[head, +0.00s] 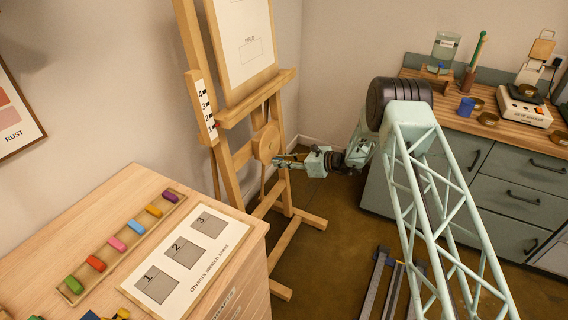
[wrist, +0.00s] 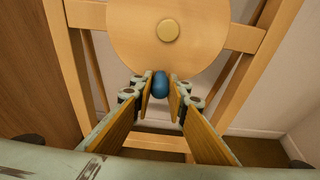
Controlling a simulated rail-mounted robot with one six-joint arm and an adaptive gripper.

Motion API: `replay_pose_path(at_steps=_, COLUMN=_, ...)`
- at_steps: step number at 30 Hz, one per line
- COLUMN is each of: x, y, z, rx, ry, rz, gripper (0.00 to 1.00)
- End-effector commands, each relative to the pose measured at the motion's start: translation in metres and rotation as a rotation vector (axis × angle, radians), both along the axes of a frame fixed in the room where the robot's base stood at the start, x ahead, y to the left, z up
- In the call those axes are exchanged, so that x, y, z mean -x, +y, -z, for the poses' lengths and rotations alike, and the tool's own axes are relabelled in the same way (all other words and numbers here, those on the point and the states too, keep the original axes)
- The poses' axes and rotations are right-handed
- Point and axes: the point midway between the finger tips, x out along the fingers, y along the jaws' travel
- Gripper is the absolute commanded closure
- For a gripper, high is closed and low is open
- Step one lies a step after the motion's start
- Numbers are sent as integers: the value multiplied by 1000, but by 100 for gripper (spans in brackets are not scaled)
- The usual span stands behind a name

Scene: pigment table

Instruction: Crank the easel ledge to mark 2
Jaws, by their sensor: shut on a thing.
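The wooden easel (head: 232,160) stands against the back wall. Its ledge (head: 256,97) carries a white board. A white scale (head: 203,110) with marks 1 to 4 is on the left upright; the ledge's left end is near the lower marks, but I cannot tell exactly which. The round wooden crank wheel (head: 266,141) is below the ledge and also fills the top of the wrist view (wrist: 130,35). Its blue knob (wrist: 160,84) is at the wheel's bottom. My gripper (head: 281,160) is shut on the knob, one finger on each side in the wrist view (wrist: 160,92).
A wooden cabinet (head: 120,200) at the left front holds coloured pigment sticks and a swatch sheet (head: 185,255). A workbench (head: 480,115) with a scale and jars stands at the right. The easel's feet (head: 305,215) spread over the floor.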

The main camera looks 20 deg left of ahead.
Motion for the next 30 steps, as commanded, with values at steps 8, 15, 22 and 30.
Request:
replay_pose_path(at_steps=8, x=-9, y=0, z=-2, rx=-1, ry=-3, rz=0, gripper=94)
replay_pose_path(at_steps=15, x=-22, y=-1, z=-6, rx=-2, ry=-4, rz=1, gripper=94)
replay_pose_path(at_steps=22, x=-33, y=-2, z=-10, rx=-3, ry=-4, rz=1, gripper=94)
replay_pose_path(at_steps=30, x=-35, y=-2, z=-11, rx=-2, ry=-1, rz=1, gripper=94)
